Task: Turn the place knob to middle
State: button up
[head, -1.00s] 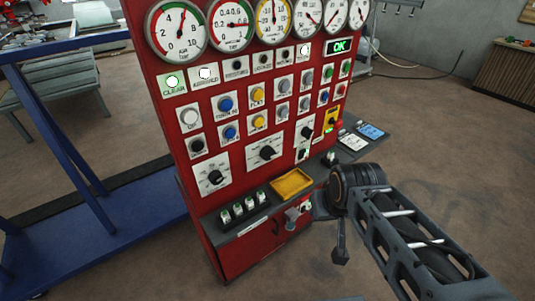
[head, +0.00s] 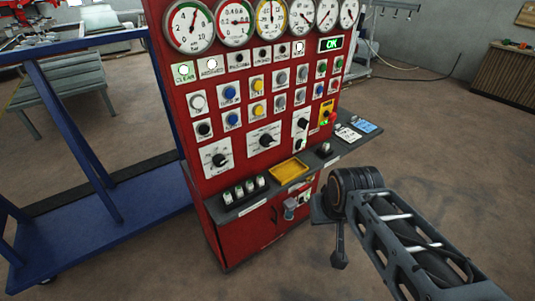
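The red control panel (head: 240,188) stands upright in the middle of the head view. It has three black rotary knobs on white plates: a left one (head: 220,160), a middle one (head: 266,140) and a right one (head: 301,124). Their labels are too small to read, so I cannot tell which is the place knob or its exact setting. My arm comes in from the lower right and its dark wrist end is in front of the panel's lower right side, below and right of the knobs.
Round gauges (head: 188,25) line the panel's top, with a green OK display (head: 330,44). Buttons fill the middle. A ledge holds a yellow tray (head: 288,171) and several switches (head: 244,189). A blue frame cart (head: 110,235) stands left.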

aim_at(266, 140)
jog(key=z, duration=0.65)
jog(key=i, duration=0.45)
jog(key=u, duration=1.9)
